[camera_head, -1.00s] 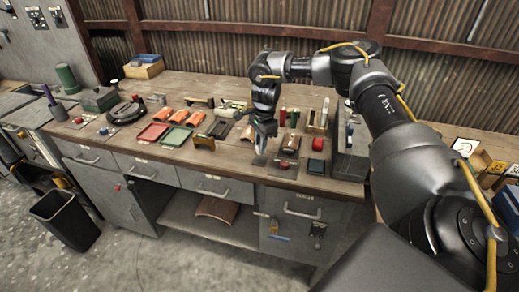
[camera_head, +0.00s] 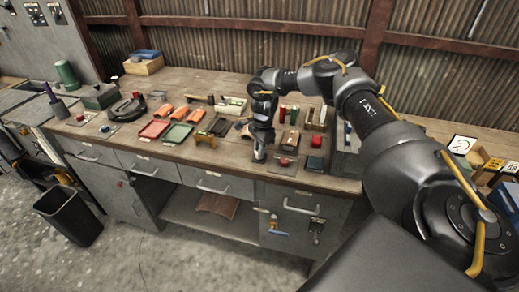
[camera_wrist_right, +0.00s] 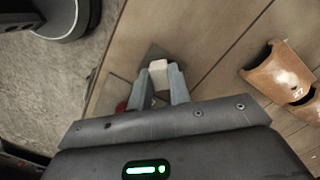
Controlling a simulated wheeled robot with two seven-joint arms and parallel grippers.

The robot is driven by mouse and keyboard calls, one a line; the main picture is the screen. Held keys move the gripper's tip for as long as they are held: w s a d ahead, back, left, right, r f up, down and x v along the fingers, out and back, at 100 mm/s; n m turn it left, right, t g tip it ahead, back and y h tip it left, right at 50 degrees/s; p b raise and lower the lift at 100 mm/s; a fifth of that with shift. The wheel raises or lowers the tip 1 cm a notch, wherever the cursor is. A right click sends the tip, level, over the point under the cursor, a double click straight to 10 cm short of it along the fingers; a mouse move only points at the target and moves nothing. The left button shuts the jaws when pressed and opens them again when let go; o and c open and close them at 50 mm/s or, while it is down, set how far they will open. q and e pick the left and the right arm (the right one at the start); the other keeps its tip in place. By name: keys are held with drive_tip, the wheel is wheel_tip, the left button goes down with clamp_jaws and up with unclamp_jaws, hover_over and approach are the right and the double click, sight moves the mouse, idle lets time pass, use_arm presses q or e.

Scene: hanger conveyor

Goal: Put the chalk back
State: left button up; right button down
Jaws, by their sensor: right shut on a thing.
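The chalk is a small whitish block (camera_wrist_right: 158,70) between the fingertips of my right gripper (camera_wrist_right: 161,82) in the right wrist view. The right gripper is shut on it and points down at the workbench. A dark square pad (camera_wrist_right: 158,53) shows just beyond the chalk; I cannot tell whether the chalk touches it. In the head view the right gripper (camera_head: 259,155) is low over the bench's front part, left of a red knob on a plate. My left gripper is not in view.
The wooden workbench (camera_head: 225,172) holds several tools, trays and orange tiles. A curved orange tile (camera_wrist_right: 270,75) lies right in the wrist view.

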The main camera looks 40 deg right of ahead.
drive_tip(key=shift+f, duration=0.15)
drive_tip(key=c, duration=1.3)
unclamp_jaws()
wheel_tip(320, 180, up, 12)
drive_tip(key=d+b, duration=0.1)
drive_tip(key=b, duration=0.1)
drive_tip(key=shift+b, duration=0.4)
drive_tip(key=shift+d, duration=0.1)
